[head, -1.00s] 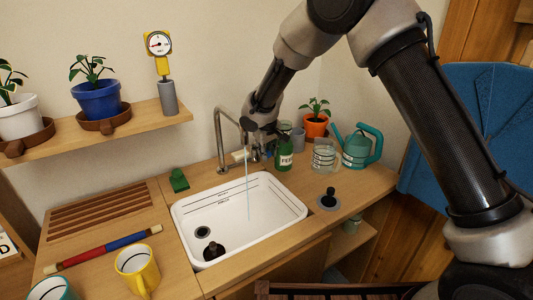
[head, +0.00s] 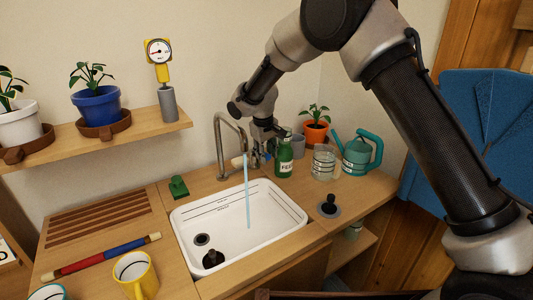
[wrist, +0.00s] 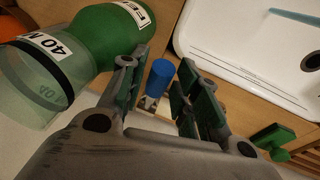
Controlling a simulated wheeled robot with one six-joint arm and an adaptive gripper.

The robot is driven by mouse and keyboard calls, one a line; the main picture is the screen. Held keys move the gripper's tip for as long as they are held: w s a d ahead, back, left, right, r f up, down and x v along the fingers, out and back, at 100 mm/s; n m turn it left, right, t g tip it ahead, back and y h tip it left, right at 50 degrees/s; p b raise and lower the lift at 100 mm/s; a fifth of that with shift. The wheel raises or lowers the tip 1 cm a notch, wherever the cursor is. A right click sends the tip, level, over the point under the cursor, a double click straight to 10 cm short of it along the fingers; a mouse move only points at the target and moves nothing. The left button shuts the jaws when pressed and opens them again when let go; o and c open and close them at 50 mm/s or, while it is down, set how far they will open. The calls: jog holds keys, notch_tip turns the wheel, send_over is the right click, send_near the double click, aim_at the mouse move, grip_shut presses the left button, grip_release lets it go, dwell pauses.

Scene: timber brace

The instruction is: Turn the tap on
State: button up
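The metal tap (head: 220,145) has a tall curved spout behind the white sink (head: 290,222). A pale blue stream of water (head: 247,195) falls from it into the sink; part of the stream also shows in the wrist view (wrist: 296,18). My gripper (head: 264,155) is low beside the tap, left of the green bottle (head: 284,160). In the wrist view my gripper (wrist: 160,88) has its fingers apart. A blue knob (wrist: 160,75) shows between and beyond the fingertips, with a gap on each side. I cannot tell whether a finger touches it.
The green bottle and a clear measuring beaker (wrist: 38,85) are close to my gripper in the wrist view. A jar (head: 323,162), a teal watering can (head: 360,148) and an orange plant pot (head: 315,133) stand to the right. A green block (head: 179,187) is left of the tap.

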jog(key=v, duration=1.2)
jog(key=s+d+f+g, duration=0.1)
jog(key=s+d+f, duration=0.1)
jog(key=s+f, duration=0.15)
jog(key=s+d+r+m+t, duration=0.1)
jog(key=s+d+r, duration=0.3)
jog(key=s+d, duration=0.7)
jog(key=s+d+r+m, duration=0.4)
jog(key=s+d, duration=0.7)
jog(key=d, duration=0.3)
jog(key=s+d+r+m+t, duration=0.1)
jog(key=s+d+r+m, duration=0.1)
jog(key=s+d+r, duration=0.4)
jog(key=s+d, duration=0.4)
jog(key=d, duration=0.2)
jog(key=shift+s+d+t+y, duration=0.3)
jog(key=shift+s+d, duration=0.1)
